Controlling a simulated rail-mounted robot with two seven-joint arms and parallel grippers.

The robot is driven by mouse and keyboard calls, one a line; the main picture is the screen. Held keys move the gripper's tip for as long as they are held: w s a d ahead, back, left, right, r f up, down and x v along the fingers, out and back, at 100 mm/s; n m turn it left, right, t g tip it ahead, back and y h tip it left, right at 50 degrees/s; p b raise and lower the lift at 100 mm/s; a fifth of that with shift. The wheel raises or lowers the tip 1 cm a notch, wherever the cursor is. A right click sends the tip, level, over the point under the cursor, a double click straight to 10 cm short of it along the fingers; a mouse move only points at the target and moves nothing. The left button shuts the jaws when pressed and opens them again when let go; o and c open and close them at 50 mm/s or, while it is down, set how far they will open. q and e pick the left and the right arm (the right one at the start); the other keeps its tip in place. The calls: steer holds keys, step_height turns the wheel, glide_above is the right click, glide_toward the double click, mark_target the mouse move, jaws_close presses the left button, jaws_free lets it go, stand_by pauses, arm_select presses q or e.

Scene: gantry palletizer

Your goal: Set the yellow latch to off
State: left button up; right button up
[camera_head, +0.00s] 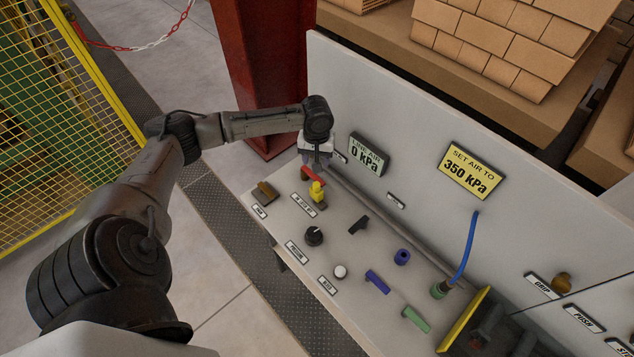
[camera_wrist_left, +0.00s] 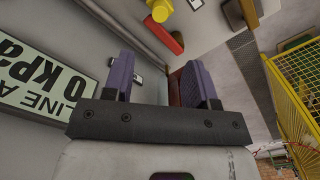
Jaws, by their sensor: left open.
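The yellow latch (camera_head: 318,192) stands on the grey panel, beside a red handle (camera_head: 311,174). In the left wrist view the yellow latch (camera_wrist_left: 159,9) is at the top edge, partly cut off, with the red handle (camera_wrist_left: 167,38) below it. My left gripper (camera_head: 317,162) is just behind the red handle and close to the latch. In the left wrist view its two purple fingers (camera_wrist_left: 161,76) are spread apart with nothing between them. The latch's label is too small to read. My right gripper is not in view.
A grey pipe (camera_head: 375,220) runs along the panel's back. A display (camera_head: 369,155) reads 0 kPa; a yellow sign (camera_head: 471,171) reads "SET AIR TO 350 kPa". A brown block (camera_head: 264,192), black knob (camera_head: 314,236) and blue hose (camera_head: 469,245) are nearby. A red column (camera_head: 262,70) stands behind.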

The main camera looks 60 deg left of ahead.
mark_target(317, 184)
arm_select(q)
steer(key=shift+n, duration=0.7)
step_height(317, 184, down, 14)
steer(key=shift+r+p, duration=0.1)
steer(key=shift+p, duration=0.2)
jaws_close()
stand_by(0.3)
